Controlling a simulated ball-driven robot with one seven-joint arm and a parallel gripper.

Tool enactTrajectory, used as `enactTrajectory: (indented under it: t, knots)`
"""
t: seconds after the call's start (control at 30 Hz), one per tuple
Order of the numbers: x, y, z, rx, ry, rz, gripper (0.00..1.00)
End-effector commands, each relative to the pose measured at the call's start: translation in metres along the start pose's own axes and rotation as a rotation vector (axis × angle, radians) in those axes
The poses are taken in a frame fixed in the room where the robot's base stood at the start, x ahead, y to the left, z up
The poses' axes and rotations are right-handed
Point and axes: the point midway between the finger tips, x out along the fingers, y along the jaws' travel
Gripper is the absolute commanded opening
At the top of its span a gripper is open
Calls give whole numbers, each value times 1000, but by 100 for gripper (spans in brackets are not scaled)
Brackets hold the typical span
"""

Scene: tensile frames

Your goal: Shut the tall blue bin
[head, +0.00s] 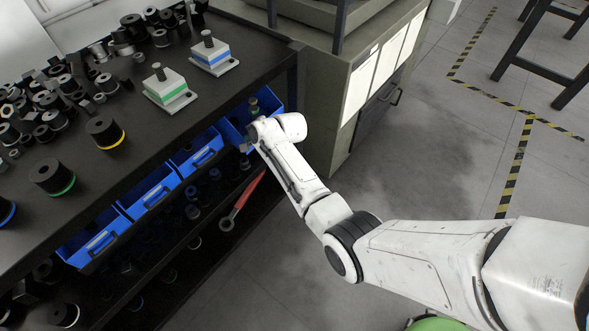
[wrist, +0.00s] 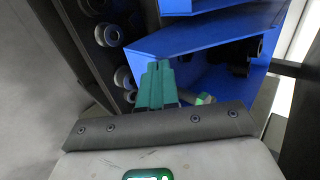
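The tall blue bin (head: 268,97) is the farthest in the row under the bench top, at the cabinet end. It sticks out past the bench edge, and dark parts show inside it. In the wrist view its blue wall (wrist: 190,38) fills the upper middle. My gripper (wrist: 158,68) has teal fingers that lie together with no visible gap and nothing seen between them. The fingertips are right at the bin's wall; I cannot tell if they touch.
Lower blue bins (head: 195,152) line the same shelf to the left. A red-handled tool (head: 240,203) lies on the shelf below. A grey cabinet (head: 345,85) stands close beyond the bin. Dark cylindrical parts crowd the bench top (head: 215,105).

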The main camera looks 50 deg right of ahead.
Motion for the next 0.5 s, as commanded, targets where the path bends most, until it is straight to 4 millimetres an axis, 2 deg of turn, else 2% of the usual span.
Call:
enactTrajectory:
  t: [0.03, 0.2, 0.5]
  knots:
    - [10, -3, 0, -1, 0, -1, 0]
    - [25, -18, 0, 0, 0, 0, 0]
    - [37, -31, -1, 0, 1, 3, 0]
